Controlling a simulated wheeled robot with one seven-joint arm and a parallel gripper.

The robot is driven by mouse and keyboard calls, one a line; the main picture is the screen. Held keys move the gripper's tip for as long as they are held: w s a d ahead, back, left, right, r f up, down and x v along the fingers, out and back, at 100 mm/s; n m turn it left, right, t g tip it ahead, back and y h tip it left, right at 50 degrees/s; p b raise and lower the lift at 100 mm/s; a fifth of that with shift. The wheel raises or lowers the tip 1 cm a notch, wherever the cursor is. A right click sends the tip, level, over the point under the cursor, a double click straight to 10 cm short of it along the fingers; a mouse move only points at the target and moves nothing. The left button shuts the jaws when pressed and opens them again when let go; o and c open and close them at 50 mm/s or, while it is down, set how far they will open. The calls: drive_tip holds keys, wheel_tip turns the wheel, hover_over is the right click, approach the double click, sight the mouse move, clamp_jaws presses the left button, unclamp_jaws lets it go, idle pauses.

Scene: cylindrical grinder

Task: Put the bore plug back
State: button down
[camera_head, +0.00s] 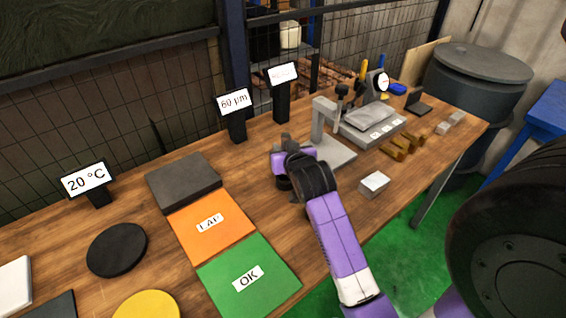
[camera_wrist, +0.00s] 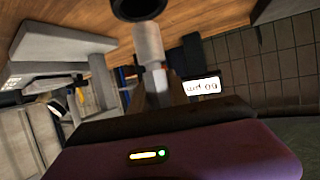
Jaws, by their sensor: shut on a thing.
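My gripper (camera_wrist: 158,85) is shut on a pale grey cylinder, which I take to be the bore plug (camera_wrist: 149,44). The plug extends from between the fingers toward a dark round part (camera_wrist: 138,8) at the top edge of the wrist view. I cannot tell whether that part belongs to the plug or is a separate thing, or whether they touch. In the head view my gripper (camera_head: 284,150) is over the table beside the grey stand, and my own arm and hand mostly hide the plug.
A grey stand (camera_head: 322,122) is just right of my gripper, with a dial gauge fixture (camera_head: 372,122) behind it. Label signs (camera_head: 234,101) stand behind. Orange (camera_head: 211,240) and green (camera_head: 270,290) mats are at the left.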

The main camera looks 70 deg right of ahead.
drive_tip(key=shift+f, duration=2.5)
drive_tip(key=shift+f+b, duration=0.2)
drive_tip(key=shift+b, duration=0.1)
drive_tip(key=c, duration=1.3)
unclamp_jaws()
drive_tip(key=shift+o, duration=0.2)
